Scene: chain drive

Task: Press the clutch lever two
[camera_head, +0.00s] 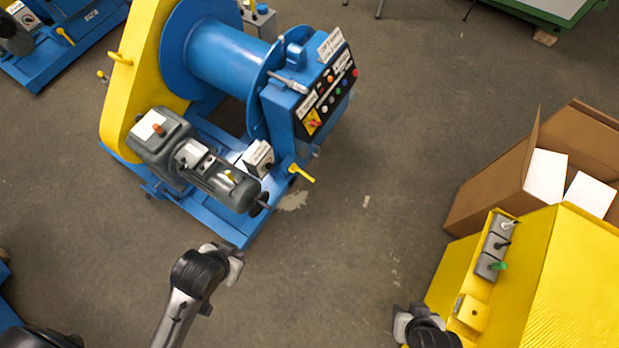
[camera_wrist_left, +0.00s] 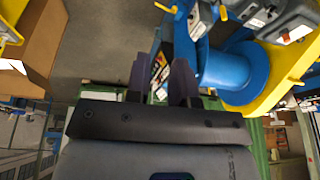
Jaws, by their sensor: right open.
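The blue and yellow winch machine carries a yellow lever (camera_head: 301,173) beside its control box (camera_head: 325,90), and a grey-handled lever (camera_head: 290,83) lies on top of the box. I cannot tell which lever is number two. In the left wrist view a yellow lever (camera_wrist_left: 166,8) shows at the top edge. My left gripper (camera_wrist_left: 162,78) is open and empty, its dark fingers apart in front of the control panel; in the head view its arm ends below the machine. My right gripper (camera_head: 402,322) is at the bottom, beside the yellow cabinet, open; its fingertips are hard to make out.
The yellow cabinet (camera_head: 570,270) at lower right has a grey strip with small levers (camera_head: 495,245). An open cardboard box (camera_head: 490,190) with white sheets stands behind it. A grey motor (camera_head: 200,165) sits on the blue frame. The floor between machine and cabinet is clear.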

